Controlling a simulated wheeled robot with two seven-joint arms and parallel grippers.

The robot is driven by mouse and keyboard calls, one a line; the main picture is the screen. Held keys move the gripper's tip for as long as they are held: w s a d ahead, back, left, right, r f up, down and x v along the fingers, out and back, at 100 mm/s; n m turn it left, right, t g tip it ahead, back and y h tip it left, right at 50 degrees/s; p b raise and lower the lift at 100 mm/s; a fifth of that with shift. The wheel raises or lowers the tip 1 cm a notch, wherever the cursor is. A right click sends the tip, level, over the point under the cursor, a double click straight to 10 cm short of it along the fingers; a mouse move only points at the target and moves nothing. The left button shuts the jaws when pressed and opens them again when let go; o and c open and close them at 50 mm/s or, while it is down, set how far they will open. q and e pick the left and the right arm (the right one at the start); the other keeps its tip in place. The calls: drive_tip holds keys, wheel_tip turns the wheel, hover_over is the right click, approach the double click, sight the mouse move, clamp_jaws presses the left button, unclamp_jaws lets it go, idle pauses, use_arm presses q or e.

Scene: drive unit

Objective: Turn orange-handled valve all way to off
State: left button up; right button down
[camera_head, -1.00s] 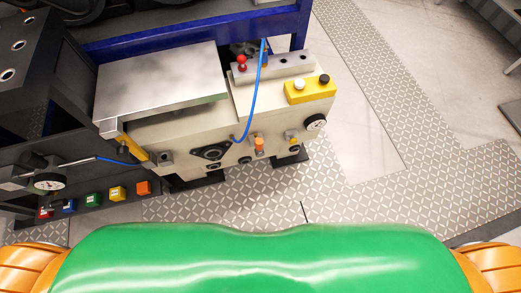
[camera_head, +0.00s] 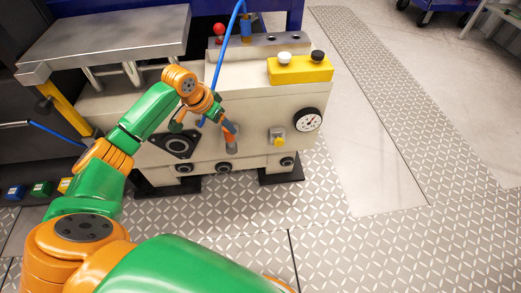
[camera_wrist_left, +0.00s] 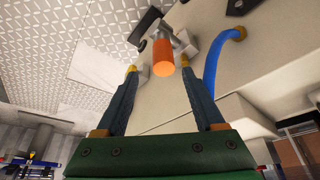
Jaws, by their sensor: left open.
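The valve's orange handle (camera_head: 231,141) is on the front face of the beige machine, just below my left gripper. My left gripper (camera_head: 218,118) is in front of this face, close to the handle. In the left wrist view, the handle (camera_wrist_left: 163,58) shows as an orange cylinder on a metal valve body (camera_wrist_left: 160,30), between the open fingers of my left gripper (camera_wrist_left: 160,68). I cannot tell whether a finger touches it. The gripper partly hides the valve in the head view. My right gripper is not in view.
A blue hose (camera_head: 214,80) runs down close beside my left gripper and also shows in the left wrist view (camera_wrist_left: 218,55). A dial gauge (camera_head: 307,119), a small yellow fitting (camera_head: 277,137) and a yellow button box (camera_head: 300,70) are to the right. Patterned floor (camera_head: 330,235) is clear in front.

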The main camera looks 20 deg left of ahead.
sight(230, 141)
use_arm(q)
drive_tip(key=b+x, duration=0.2)
drive_tip(key=x, duration=0.4)
drive_tip(key=shift+a+f, duration=0.3)
drive_tip(key=shift+f, duration=0.05)
drive_tip(key=shift+w, duration=0.1)
clamp_jaws()
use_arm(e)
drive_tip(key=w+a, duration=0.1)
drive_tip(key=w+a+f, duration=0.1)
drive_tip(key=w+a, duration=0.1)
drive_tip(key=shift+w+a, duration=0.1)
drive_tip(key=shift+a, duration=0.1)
